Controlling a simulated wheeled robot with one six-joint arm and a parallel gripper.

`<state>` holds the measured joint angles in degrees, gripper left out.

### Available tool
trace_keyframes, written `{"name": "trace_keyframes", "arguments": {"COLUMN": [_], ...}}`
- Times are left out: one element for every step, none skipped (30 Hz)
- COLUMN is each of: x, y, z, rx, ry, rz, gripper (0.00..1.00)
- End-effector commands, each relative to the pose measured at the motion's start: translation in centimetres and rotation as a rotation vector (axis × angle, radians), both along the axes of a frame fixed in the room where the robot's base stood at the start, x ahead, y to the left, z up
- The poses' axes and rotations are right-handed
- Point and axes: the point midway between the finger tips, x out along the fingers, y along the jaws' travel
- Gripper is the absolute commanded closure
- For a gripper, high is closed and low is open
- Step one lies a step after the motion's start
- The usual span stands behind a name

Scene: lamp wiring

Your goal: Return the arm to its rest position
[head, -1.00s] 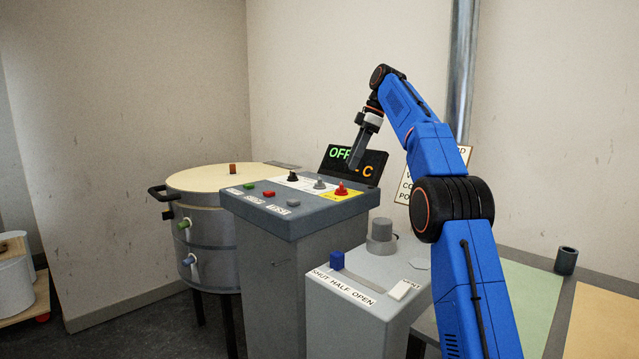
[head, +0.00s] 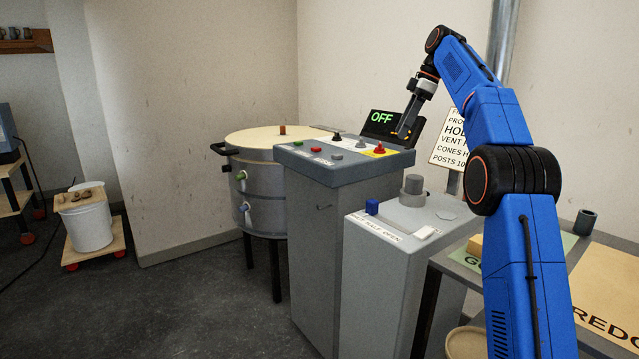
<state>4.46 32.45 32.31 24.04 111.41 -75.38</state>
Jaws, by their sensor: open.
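My blue arm rises on the right of the head view and bends over at the top. My gripper (head: 405,128) points down above the far right part of the grey control box, in front of the dark display. It looks empty, but its fingers are seen nearly edge-on. The control box (head: 342,172) carries green and red buttons and several small levers. One lever with a red base (head: 379,148) stands on a yellow patch, close to the gripper in the picture. I cannot tell the gap between them. The display (head: 382,120) reads OFF in green and is partly hidden by the gripper.
A round kiln-like drum (head: 262,170) stands left. A table (head: 610,265) with labelled mats lies right. Floor (head: 180,300) is free at left front.

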Motion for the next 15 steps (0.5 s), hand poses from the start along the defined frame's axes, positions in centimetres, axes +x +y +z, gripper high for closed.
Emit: {"name": "trace_keyframes", "arguments": {"x": [-0.2, -0.4, -0.6, -0.8, -0.9, -1.1, -1.3, -1.5, -1.8, -2.1, -2.3, -2.7, -3.0, -3.4, -3.8], "y": [0.0, 0.0, 0.0, 0.1, 0.1, 0.1, 0.1, 0.1, 0.2, 0.2, 0.2, 0.2, 0.2, 0.3, 0.3], "z": [0.1, 0.1, 0.2, 0.3, 0.4, 0.4, 0.6, 0.7, 0.7, 0.8, 0.9, 1.1, 1.1, 1.2, 1.3], "rx": [-0.001, -0.001, -0.002, -0.003, -0.004, -0.005, -0.006, -0.007, -0.007, -0.008, -0.009, -0.01, -0.011, -0.012, -0.015], "ry": [0.003, 0.004, 0.004, 0.005, 0.007, 0.009, 0.009, 0.009, 0.012, 0.014, 0.015, 0.016, 0.018, 0.02, 0.022], "rz": [-0.01, -0.015, -0.022, -0.029, -0.036, -0.048, -0.055, -0.063, -0.076, -0.086, -0.096, -0.11, -0.123, -0.135, -0.152], "gripper": [0.49, 0.49, 0.49, 0.49, 0.49, 0.49, 0.49, 0.49, 0.49, 0.49, 0.49, 0.49, 0.49, 0.49, 0.49]}}
